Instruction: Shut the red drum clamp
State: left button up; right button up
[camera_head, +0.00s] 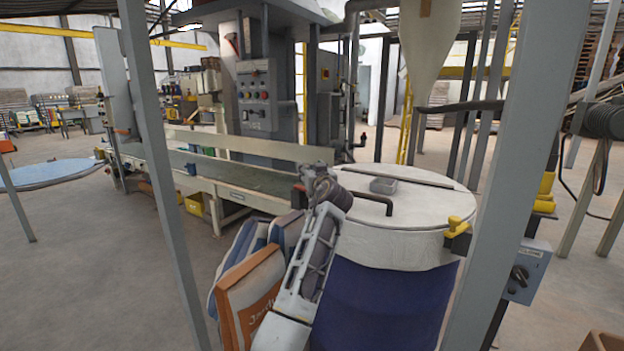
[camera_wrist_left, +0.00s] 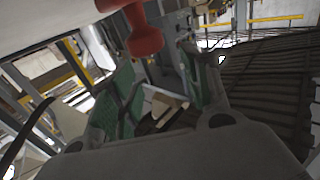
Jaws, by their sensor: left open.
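The drum has a white lid (camera_head: 410,205) and a dark blue body (camera_head: 385,300). The red clamp (camera_head: 299,194) shows as a small dark red part at the drum's left side, mostly hidden by my left arm and gripper. In the left wrist view the red clamp (camera_wrist_left: 145,38) hangs at the top, in front of the fingers. My left gripper (camera_head: 318,173) is at the left edge of the lid, beside the clamp. Its green-padded fingers (camera_wrist_left: 160,95) are apart with no clamp between them. Contact with the clamp cannot be told. My right gripper is out of view.
A yellow clamp (camera_head: 458,227) sits at the drum's right rim. A black bent handle (camera_head: 375,200) and a grey block (camera_head: 382,186) are on the lid. Filled sacks (camera_head: 250,290) lean left of the drum. Grey posts (camera_head: 160,160) stand in front, and a conveyor (camera_head: 225,172) runs behind.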

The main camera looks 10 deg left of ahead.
pick_arm(q)
jog(key=shift+r, duration=3.35)
